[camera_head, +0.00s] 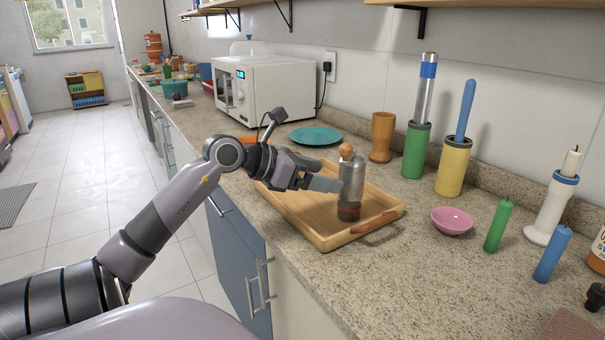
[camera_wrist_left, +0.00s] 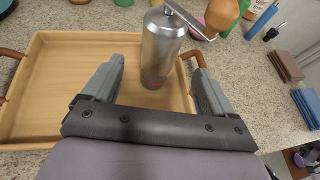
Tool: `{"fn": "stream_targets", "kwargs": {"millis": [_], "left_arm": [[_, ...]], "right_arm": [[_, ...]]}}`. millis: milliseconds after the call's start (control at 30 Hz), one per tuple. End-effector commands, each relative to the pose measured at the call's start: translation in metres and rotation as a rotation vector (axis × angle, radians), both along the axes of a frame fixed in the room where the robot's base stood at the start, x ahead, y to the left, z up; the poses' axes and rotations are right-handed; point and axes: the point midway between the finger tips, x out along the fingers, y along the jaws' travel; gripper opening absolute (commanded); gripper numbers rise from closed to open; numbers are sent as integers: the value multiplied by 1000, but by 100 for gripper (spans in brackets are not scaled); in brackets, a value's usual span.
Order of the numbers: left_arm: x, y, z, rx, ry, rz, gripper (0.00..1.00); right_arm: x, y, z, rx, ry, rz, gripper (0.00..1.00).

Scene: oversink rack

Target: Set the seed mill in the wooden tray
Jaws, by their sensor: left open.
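The seed mill (camera_head: 351,186) is a grey metal cylinder with a dark reddish base and a wooden knob on top. It stands upright in the wooden tray (camera_head: 322,243), near the tray's right end. My left gripper (camera_head: 330,183) is open beside the mill, on its left in the head view. In the left wrist view the mill (camera_wrist_left: 161,48) stands ahead of and between the open fingertips of the gripper (camera_wrist_left: 160,75), with a crank and knob at its top. The tray also shows there (camera_wrist_left: 60,95). My right gripper is not in view.
A teal plate (camera_head: 316,136), a wooden cup (camera_head: 382,137) and a white microwave (camera_head: 264,88) stand behind the tray. A pink bowl (camera_head: 452,220), a green candle (camera_head: 497,226) and a blue candle (camera_head: 552,254) are to the right. The tray's left part is bare.

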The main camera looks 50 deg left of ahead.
Motion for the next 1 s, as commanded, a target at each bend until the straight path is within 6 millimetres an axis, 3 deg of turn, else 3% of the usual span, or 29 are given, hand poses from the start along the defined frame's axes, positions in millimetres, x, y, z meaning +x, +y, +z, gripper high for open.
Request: {"fn": "stream_targets", "kwargs": {"millis": [367,1000], "left_arm": [[-30,8,12,0,0,0,86],[-32,9,14,0,0,0,86]], "right_arm": [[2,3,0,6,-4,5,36],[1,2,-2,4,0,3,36]]}}
